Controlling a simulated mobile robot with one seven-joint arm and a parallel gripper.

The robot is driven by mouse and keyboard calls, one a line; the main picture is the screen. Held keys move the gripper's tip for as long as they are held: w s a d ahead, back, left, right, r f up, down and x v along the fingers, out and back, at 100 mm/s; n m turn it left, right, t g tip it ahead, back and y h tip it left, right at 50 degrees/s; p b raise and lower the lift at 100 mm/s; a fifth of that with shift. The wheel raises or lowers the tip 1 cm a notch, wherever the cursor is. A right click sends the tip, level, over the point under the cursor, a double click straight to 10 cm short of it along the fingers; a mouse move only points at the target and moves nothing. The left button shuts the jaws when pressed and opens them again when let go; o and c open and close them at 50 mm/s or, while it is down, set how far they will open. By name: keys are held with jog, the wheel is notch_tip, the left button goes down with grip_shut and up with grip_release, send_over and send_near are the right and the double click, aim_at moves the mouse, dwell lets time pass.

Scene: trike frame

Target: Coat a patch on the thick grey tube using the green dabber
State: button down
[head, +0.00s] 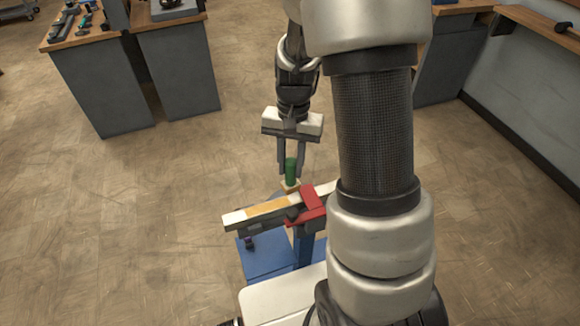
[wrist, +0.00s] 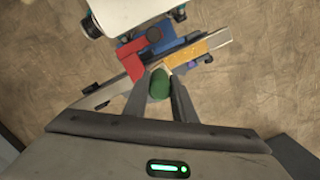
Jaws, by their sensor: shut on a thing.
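My gripper (head: 290,174) is shut on the green dabber (head: 291,165), which is upright with its pale lower end down. In the wrist view the dabber (wrist: 160,84) sits between my fingers (wrist: 160,100). The pale end is at the tube (head: 234,218), just left of the red clamp; I cannot tell whether it touches. The tube is light-coloured on top and carries an orange-yellow patch (head: 266,207) between its left end and the dabber. The patch also shows in the wrist view (wrist: 208,43). The tube's far right part is hidden behind my arm in the head view.
A red clamp (head: 312,205) holds the tube on a blue stand (head: 268,262). A small purple thing (head: 249,242) is below the tube. Workbenches with tools (head: 100,90) stand at the back left, and another bench (head: 545,25) is at the right. The floor between is clear.

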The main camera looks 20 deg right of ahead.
jog(key=shift+r+p, duration=0.7)
jog(key=shift+r, duration=0.6)
jog(key=shift+f, duration=0.1)
